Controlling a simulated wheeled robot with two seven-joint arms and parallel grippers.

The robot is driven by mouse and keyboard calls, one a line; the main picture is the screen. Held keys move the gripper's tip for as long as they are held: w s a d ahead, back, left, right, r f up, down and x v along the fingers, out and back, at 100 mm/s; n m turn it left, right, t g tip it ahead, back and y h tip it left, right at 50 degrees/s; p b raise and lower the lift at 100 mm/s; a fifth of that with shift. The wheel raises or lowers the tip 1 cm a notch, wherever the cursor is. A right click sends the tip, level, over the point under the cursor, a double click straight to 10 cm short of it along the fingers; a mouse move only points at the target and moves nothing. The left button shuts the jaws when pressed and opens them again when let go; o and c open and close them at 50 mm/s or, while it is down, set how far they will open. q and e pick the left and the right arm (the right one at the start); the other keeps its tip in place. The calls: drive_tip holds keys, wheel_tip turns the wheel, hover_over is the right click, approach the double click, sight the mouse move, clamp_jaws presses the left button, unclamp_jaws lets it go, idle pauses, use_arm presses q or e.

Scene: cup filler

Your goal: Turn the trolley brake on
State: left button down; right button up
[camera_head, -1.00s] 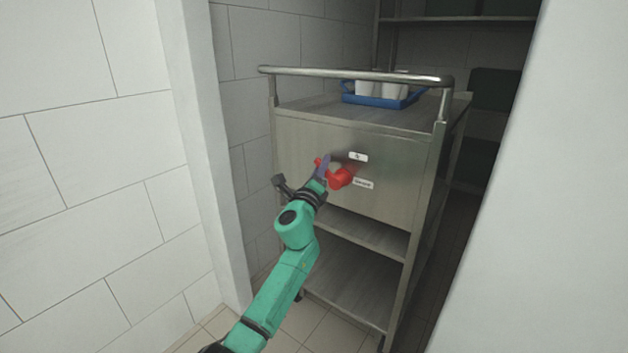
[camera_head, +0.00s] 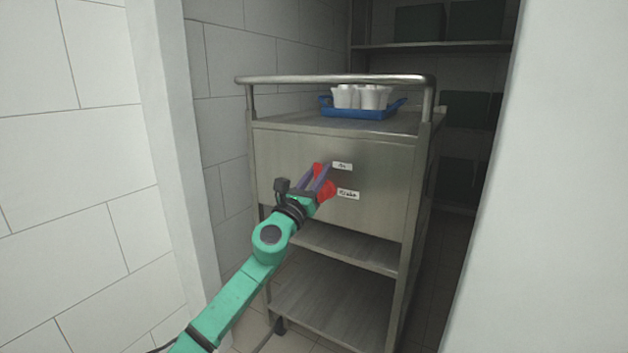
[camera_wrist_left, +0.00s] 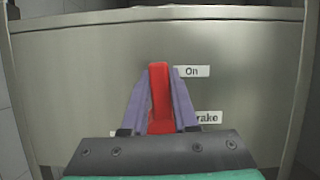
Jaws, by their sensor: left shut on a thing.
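A steel trolley (camera_head: 290,158) stands in the middle of the head view, with a red brake lever (camera_head: 328,190) on its front panel. In the left wrist view the lever (camera_wrist_left: 159,88) points up, its top beside the "On" label (camera_wrist_left: 191,71). A "Brake" label (camera_wrist_left: 208,117) sits lower, partly hidden by my gripper. My left gripper (camera_head: 325,172) is shut on the lever, with a purple finger on each side of it, as the left wrist view (camera_wrist_left: 159,80) shows. The lever's lower part is hidden behind the gripper body. My right gripper is in neither view.
A blue tray (camera_head: 352,112) with several white cups (camera_head: 346,96) stands on the trolley top, behind the push handle (camera_head: 340,79). White walls are close on the left (camera_head: 75,190) and right (camera_head: 560,180). Shelves (camera_head: 440,45) with dark green boxes stand behind.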

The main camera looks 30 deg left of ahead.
use_arm(q)
drive_tip(key=shift+d+m+h, duration=0.15)
drive_tip(key=shift+m+h, duration=0.25)
drive_tip(key=shift+m, duration=0.1)
drive_tip(key=c, duration=0.7)
unclamp_jaws()
drive_tip(key=shift+d, duration=0.1)
drive_tip(key=b+v, duration=0.2)
drive_tip(key=v, duration=1.2)
drive_tip(key=shift+s, duration=0.25)
